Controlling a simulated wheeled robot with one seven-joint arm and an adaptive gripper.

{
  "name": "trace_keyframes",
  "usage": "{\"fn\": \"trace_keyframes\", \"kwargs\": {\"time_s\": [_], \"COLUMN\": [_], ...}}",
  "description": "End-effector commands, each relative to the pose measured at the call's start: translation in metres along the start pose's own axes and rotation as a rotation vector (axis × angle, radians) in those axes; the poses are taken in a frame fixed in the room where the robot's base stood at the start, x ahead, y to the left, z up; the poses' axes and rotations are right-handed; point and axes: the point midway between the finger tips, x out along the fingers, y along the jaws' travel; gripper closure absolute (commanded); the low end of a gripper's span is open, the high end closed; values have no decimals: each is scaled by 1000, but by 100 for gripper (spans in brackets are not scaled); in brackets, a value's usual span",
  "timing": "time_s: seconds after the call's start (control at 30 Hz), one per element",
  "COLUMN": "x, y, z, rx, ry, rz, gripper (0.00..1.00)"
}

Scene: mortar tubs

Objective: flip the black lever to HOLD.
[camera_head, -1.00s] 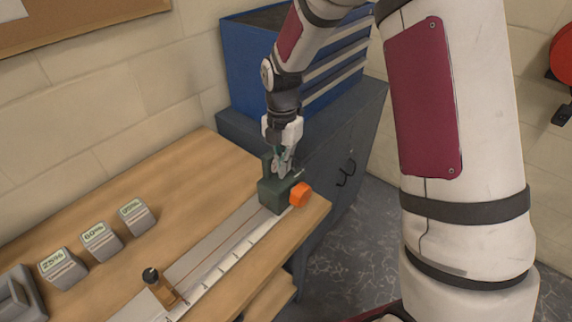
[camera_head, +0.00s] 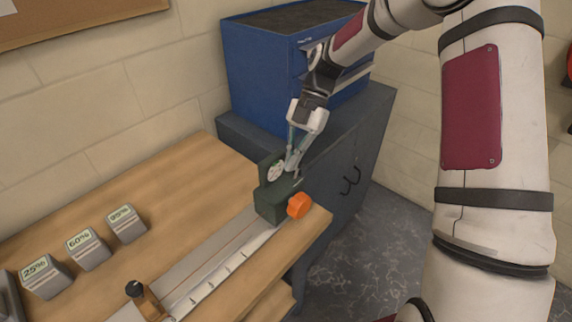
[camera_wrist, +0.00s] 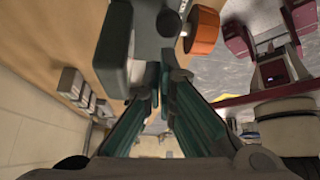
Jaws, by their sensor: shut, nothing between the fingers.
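A dark green box (camera_head: 275,201) stands at the right end of a long rail on the bench. It has a pale round dial (camera_head: 275,172) and an orange knob (camera_head: 299,205) at its right side. My gripper (camera_head: 291,168) is shut and empty, pointing down just right of the dial, at the top of the box. A small dark stub (camera_head: 298,182) beside the fingertips may be the black lever; its setting and any HOLD mark cannot be read. The wrist view shows my shut fingers (camera_wrist: 158,75) beside the green box (camera_wrist: 115,50), with the orange knob (camera_wrist: 203,30) beyond. Contact cannot be told.
The rail carries a marked scale (camera_head: 225,265) and a brown slider with a black knob (camera_head: 145,298) at its near end. Grey blocks reading 25% (camera_head: 45,278), 60% (camera_head: 88,250) and 95% (camera_head: 126,224) stand left. A blue toolbox (camera_head: 262,75) stands behind on a dark cabinet.

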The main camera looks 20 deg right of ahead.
Motion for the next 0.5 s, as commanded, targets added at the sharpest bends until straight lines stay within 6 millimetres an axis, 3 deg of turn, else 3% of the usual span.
{"fn": "trace_keyframes", "kwargs": {"time_s": [0.5], "x": [-8], "y": [1], "z": [-10], "rx": [-4], "ry": [-9], "rz": [-4], "gripper": [100]}}
